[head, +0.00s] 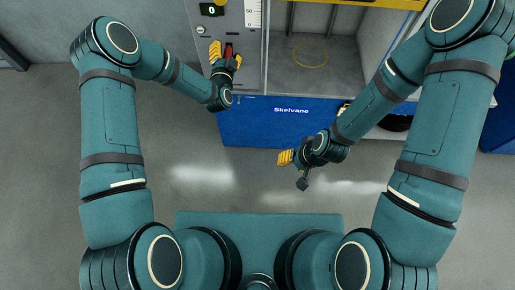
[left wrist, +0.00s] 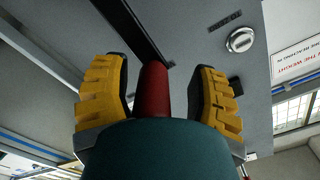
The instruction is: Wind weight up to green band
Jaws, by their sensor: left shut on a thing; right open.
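My left gripper (head: 227,53) is at the grey panel of the machine, its yellow fingers on either side of a red handle (head: 228,49). In the left wrist view the red handle (left wrist: 153,90) stands between the fingers (left wrist: 157,97), at the end of a dark crank arm (left wrist: 135,30). The gripper is shut on this handle. My right gripper (head: 287,157) is open and empty, in front of the machine's blue base. A white scale (head: 255,13) shows at the top edge. No green band or weight can be made out.
The blue base (head: 262,121) is marked "Skelvane". Beside the panel is a grey bay with a yellow ring (head: 310,51) on its floor and dark rods above. A small display (head: 212,10) reads 0. The floor before the machine is clear.

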